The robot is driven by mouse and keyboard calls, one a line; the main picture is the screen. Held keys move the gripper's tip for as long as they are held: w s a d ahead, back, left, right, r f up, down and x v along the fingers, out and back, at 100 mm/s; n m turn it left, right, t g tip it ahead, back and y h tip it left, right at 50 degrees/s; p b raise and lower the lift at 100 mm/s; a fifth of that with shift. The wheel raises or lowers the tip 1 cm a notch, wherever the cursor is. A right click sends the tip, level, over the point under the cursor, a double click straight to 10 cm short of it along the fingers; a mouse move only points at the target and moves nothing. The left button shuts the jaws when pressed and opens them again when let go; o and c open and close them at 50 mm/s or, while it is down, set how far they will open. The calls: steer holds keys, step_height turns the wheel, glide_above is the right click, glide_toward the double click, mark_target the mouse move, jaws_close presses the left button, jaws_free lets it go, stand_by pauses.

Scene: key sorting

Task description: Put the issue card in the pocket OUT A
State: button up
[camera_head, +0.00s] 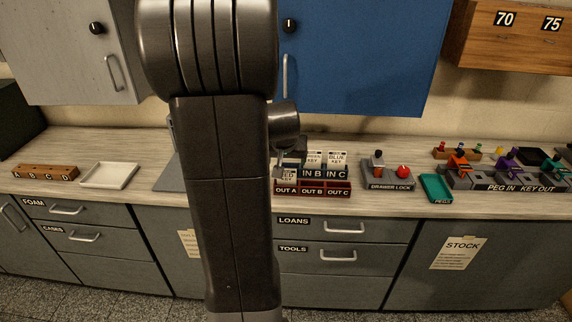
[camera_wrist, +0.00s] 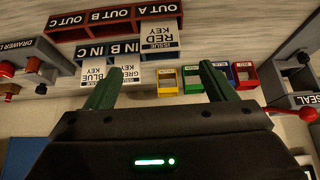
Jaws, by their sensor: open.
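The white issue card marked RED KEY (camera_wrist: 160,36) stands in the pocket OUT A (camera_wrist: 157,11), directly behind its label; the card (camera_head: 289,175) and the OUT A label (camera_head: 286,190) also show in the head view. The card covers the place of the IN A label. My gripper (camera_wrist: 160,84) is open, with its two green fingers apart and nothing held between them. The card lies beyond the fingertips in the wrist view, and I see no contact. In the head view my arm hides most of the gripper.
The green-key card (camera_head: 313,159) stands in IN B and the blue-key card (camera_head: 337,159) in IN C. OUT B (camera_head: 312,190) and OUT C (camera_head: 338,190) look empty. The drawer lock (camera_head: 389,176) stands to the right. A white tray (camera_head: 109,175) lies left on the counter.

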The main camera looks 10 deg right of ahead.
mark_target(287, 171)
steer(key=shift+v, duration=1.25)
steer(key=x, duration=1.2)
steer(key=shift+w+f, duration=0.1)
steer(key=shift+f, duration=0.15)
steer(key=shift+r, duration=0.2)
steer(key=shift+f, duration=0.1)
